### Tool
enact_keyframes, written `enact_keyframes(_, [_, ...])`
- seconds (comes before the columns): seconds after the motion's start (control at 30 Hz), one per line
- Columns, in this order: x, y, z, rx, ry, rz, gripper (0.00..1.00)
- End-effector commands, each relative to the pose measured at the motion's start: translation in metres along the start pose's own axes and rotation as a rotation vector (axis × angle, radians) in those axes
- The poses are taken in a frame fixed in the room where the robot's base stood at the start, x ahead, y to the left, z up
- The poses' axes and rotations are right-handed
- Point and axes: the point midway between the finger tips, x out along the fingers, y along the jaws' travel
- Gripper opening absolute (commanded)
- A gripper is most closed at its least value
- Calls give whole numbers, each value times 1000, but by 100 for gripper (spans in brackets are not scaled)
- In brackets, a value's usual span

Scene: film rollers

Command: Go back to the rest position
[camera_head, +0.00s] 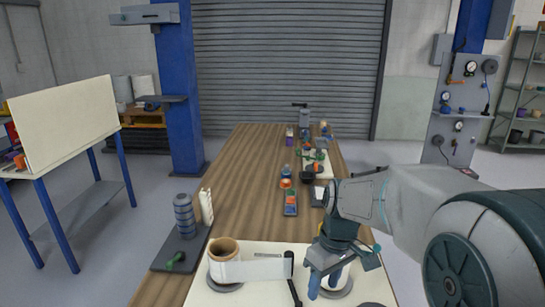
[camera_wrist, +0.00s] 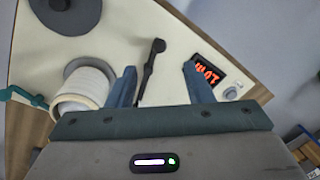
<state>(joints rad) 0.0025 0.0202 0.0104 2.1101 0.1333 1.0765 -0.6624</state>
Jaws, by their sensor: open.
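My gripper (camera_head: 328,284) is open over the right part of the cream board (camera_head: 262,248) at the near end of the bench. In the wrist view my gripper (camera_wrist: 163,88) shows two spread blue fingers with nothing held between them. A white roll (camera_wrist: 84,92) stands left of the fingers on a grey disc. In the head view a white roller (camera_head: 338,284) is partly hidden behind my gripper. A brown-cored film roll (camera_head: 224,258) stands on the board's left, with a white strip reaching right towards a black upright part (camera_head: 289,264).
A black lever (camera_wrist: 150,68) and a red-digit display (camera_wrist: 205,68) lie beyond the fingers.

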Motion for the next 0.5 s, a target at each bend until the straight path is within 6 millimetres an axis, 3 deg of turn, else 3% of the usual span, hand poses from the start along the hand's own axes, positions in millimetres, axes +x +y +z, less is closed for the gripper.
enact_keyframes(0.2, [-18, -22, 49, 239, 97, 109, 46])
enact_keyframes(0.5, [-19, -44, 100, 517, 236, 194, 46])
